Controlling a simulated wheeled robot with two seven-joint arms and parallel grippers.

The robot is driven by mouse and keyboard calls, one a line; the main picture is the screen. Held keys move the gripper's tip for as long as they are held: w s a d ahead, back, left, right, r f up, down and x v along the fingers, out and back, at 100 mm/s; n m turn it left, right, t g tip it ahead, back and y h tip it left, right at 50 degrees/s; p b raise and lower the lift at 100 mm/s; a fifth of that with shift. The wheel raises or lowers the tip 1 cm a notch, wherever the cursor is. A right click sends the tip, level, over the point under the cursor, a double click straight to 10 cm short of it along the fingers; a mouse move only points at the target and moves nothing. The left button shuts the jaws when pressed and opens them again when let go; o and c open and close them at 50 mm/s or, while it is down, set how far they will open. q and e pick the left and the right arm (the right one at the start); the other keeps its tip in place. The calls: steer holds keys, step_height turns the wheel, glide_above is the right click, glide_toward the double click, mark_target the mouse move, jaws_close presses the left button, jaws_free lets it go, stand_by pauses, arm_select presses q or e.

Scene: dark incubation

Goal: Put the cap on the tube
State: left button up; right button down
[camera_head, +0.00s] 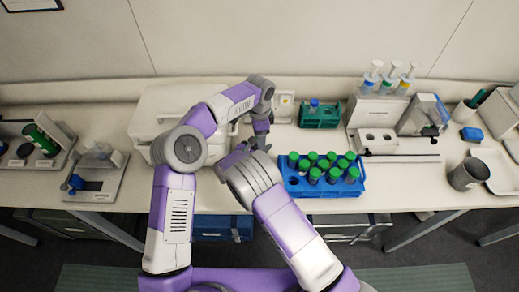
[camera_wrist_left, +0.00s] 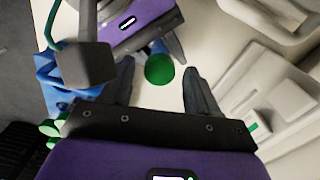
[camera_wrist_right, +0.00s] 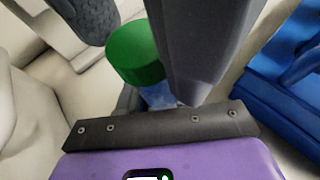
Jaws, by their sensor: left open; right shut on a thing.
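The green cap (camera_wrist_right: 135,52) is at the top end of a clear tube with blue contents (camera_wrist_right: 157,95) in the right wrist view; it looks seated, but I cannot tell how tightly. My right gripper (camera_head: 243,148) is shut on the tube, held above the bench. My left gripper (camera_head: 262,132) is open beside it. In the left wrist view the cap (camera_wrist_left: 158,69) lies between the left gripper's two spread fingers (camera_wrist_left: 158,82), with visible gaps on both sides. In the head view the cap and held tube are hidden by the grippers.
A blue rack (camera_head: 290,187) of several green-capped tubes stands just right of the grippers. A green rack (camera_head: 320,122) is behind it. A white box (camera_head: 150,125) stands behind the arms. A metal beaker (camera_head: 466,175) is at far right.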

arm_select(q)
step_height(320, 180, up, 4)
steer(key=shift+r, duration=0.2)
steer(key=shift+c, duration=0.3)
steer(key=n, duration=0.4)
steer(key=shift+r, duration=0.3)
steer(key=n, duration=0.2)
steer(key=r+n, duration=0.1)
steer(key=n, duration=0.2)
steer(key=shift+n, duration=0.3)
steer(key=n, duration=0.2)
steer(key=r+n, duration=0.1)
steer(key=n, duration=0.2)
steer(key=shift+n, duration=0.3)
steer(key=n, duration=0.5)
steer(key=shift+r, duration=0.4)
steer(key=shift+f, duration=0.1)
